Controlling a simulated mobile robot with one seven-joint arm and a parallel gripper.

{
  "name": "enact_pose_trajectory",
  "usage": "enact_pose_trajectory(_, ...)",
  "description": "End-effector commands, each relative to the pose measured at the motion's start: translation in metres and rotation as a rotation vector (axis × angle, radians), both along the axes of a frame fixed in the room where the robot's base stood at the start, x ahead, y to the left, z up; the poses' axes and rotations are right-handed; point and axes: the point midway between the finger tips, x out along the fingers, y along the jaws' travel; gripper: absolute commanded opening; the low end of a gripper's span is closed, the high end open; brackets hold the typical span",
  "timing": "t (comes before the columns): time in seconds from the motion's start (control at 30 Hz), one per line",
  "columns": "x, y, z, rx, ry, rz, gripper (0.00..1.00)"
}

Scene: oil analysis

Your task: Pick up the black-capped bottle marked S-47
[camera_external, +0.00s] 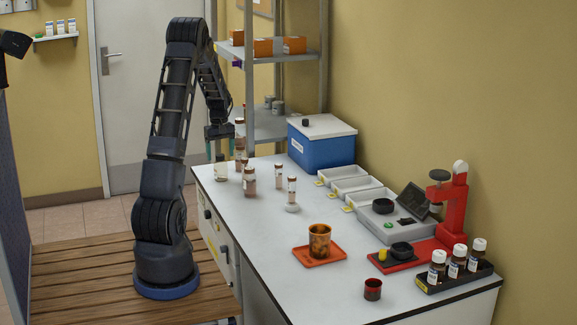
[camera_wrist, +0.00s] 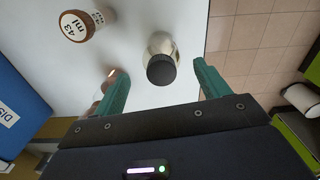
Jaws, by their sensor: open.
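In the wrist view a clear bottle with a dark grey-black cap (camera_wrist: 161,70) stands between my fingers, near the counter's edge. No S-47 marking is readable on it. My gripper (camera_external: 220,150) is open and points down over the counter's far left end; its teal fingers also show in the wrist view (camera_wrist: 161,82), one on each side of the cap, holding nothing. A pale bottle (camera_external: 220,171) stands just below my gripper in the external view.
More bottles (camera_external: 249,183) stand nearby. A blue box (camera_external: 322,151), shelf (camera_external: 276,122), orange tray (camera_external: 320,255) and red device (camera_external: 452,205) occupy the counter area.

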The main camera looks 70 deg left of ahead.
Motion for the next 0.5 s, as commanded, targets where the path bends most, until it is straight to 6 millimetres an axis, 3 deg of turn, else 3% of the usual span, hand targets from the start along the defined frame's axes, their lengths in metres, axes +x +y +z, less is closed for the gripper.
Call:
enact_pose_trajectory(0.3, -0.002, -0.003, -0.041, -0.002, 0.001, 0.001, 0.75)
enact_pose_trajectory(0.5, -0.002, -0.003, -0.046, 0.0, 0.0, 0.0, 0.75)
